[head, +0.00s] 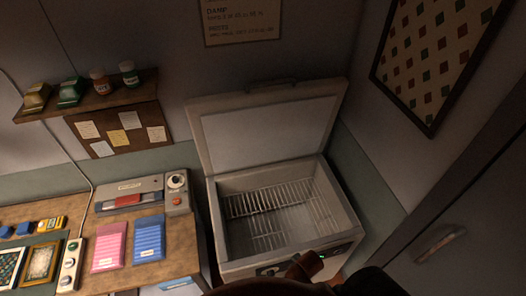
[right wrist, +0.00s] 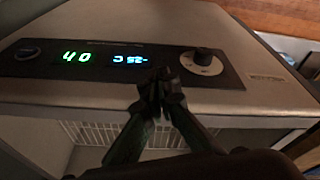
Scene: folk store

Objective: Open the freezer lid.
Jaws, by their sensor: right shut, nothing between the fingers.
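The chest freezer (head: 342,206) stands in the middle of the head view. Its lid (head: 268,137) is raised and stands steeply up at the back, with the pale inner panel facing me. A handle (head: 272,86) shows on the lid's top edge. The inside is open to view, with a wire basket (head: 270,198). My right gripper (right wrist: 160,88) is shut and empty, by the freezer's control panel (right wrist: 105,60) and rim in the right wrist view; I cannot tell if it touches. In the head view my right arm covers part of the freezer's front. My left gripper is out of view.
A wooden counter (head: 185,250) stands close to the freezer's left, with a card imprinter (head: 130,195), pink pad (head: 110,246) and blue pad (head: 149,239). A shelf (head: 80,103) with jars hangs above it. A grey door (head: 465,215) is at right.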

